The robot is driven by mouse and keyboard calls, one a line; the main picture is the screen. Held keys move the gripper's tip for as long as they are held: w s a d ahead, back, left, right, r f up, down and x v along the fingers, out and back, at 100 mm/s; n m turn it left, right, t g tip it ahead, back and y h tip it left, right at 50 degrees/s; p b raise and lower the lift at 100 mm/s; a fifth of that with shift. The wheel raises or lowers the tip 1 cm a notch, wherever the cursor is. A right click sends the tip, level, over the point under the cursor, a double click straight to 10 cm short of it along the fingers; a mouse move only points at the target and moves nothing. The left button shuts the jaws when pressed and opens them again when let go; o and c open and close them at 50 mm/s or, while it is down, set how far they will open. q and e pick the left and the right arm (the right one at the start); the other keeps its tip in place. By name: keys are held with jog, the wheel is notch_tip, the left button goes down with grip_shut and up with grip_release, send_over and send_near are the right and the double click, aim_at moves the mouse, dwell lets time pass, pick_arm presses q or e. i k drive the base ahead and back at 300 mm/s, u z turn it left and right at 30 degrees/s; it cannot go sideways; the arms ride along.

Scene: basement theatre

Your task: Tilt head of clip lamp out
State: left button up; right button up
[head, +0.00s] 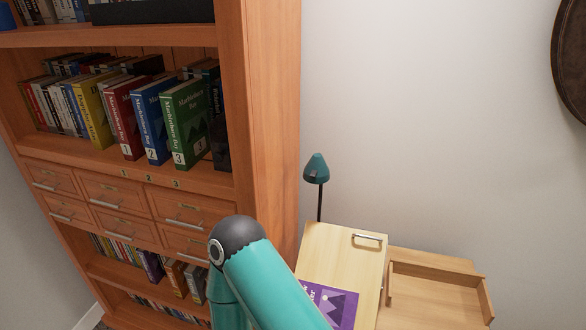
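The clip lamp (316,168) has a small teal cone-shaped head on a thin dark upright stem. It stands at the far edge of a pale wooden cabinet (340,252), close to the grey wall. The head sits at the top of the stem with its narrow end up. The lamp's clip is not visible. Neither of my grippers is in view. A teal link of my arm with a dark rounded joint fills the bottom centre and hides part of the cabinet's left side.
A purple book (328,303) lies on the cabinet. To the right is an open tray-like wooden part (435,290). A tall wooden bookcase (265,130) with books and small drawers stands at left. The wall above the lamp is clear, with a dark round object (571,60) at upper right.

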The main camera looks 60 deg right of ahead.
aim_at(316, 171)
jog(key=z, duration=0.2)
jog(key=k, duration=1.15)
jog(key=z, duration=0.55)
jog(key=i, duration=1)
jog(key=z, duration=0.1)
